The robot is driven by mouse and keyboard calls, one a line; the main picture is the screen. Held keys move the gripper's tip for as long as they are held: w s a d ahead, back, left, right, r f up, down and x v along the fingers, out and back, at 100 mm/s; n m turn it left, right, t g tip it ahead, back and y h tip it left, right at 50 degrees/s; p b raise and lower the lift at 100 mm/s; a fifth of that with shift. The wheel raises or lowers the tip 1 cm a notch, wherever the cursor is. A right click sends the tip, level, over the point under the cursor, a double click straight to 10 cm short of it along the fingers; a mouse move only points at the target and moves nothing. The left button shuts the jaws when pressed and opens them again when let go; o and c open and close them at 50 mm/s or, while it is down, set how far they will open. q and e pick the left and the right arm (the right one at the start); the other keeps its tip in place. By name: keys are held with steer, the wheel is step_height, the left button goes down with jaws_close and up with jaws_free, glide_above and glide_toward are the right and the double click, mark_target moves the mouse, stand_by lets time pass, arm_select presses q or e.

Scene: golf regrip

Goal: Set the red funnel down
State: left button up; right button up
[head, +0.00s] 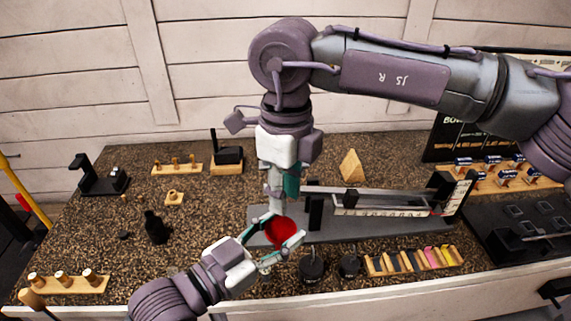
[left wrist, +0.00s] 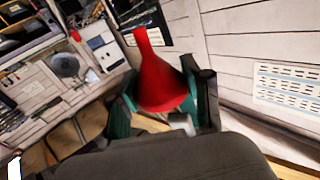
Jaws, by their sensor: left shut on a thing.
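The red funnel (head: 281,231) is in the middle of the head view, above the front edge of the grey bench fixture. My left gripper (head: 265,243) is shut on it, with its fingers on either side. In the left wrist view the funnel (left wrist: 160,82) sits between the teal fingers (left wrist: 163,106), wide end towards the palm and narrow spout away from it. My right gripper (head: 284,190) points down just above and behind the funnel. Its fingers are seen edge-on, so I cannot tell whether they hold anything.
The grey fixture (head: 385,222) with a scale lies behind and right of the funnel. Black round pieces (head: 312,268) and a rack of coloured blocks (head: 414,260) stand along the front. A black bottle (head: 156,227) stands left. Speckled bench top (head: 205,218) is bare between bottle and fixture.

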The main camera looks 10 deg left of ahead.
mark_target(284, 225)
steer(key=shift+f, duration=2.5)
jaws_close()
arm_select(q)
steer(key=o, duration=1.4)
